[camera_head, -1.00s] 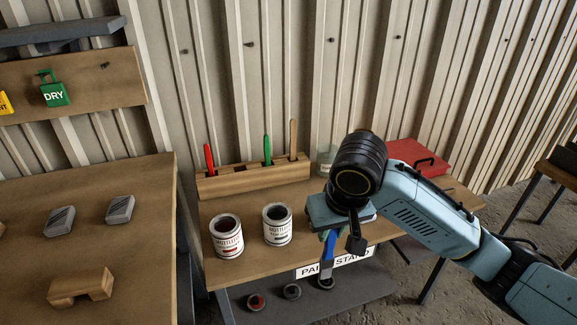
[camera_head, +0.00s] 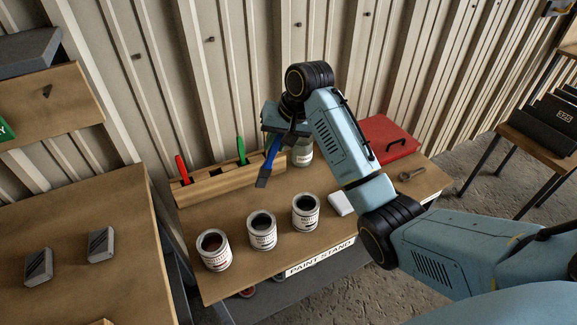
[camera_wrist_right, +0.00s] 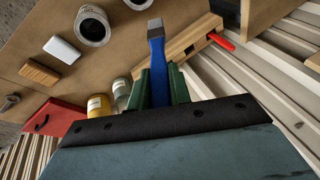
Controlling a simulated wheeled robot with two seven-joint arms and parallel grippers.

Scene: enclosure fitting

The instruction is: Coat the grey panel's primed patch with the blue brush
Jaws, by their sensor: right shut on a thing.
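My right gripper (camera_head: 281,138) is shut on the blue brush (camera_head: 270,157) and holds it tilted, grey end downward, above the paint stand, in front of the wooden brush rack (camera_head: 212,188). In the right wrist view the blue brush (camera_wrist_right: 157,62) sits between the green fingers of the gripper (camera_wrist_right: 160,86). Three open paint cans stand nearer the front: a reddish one (camera_head: 214,250), a dark one (camera_head: 262,231) and another dark one (camera_head: 306,212). I cannot make out the grey panel's primed patch. My left gripper is out of view.
The rack holds a red brush (camera_head: 182,169) and a green brush (camera_head: 241,151). The left table (camera_head: 75,205) bears grey blocks (camera_head: 100,243). A corrugated wall rises behind.

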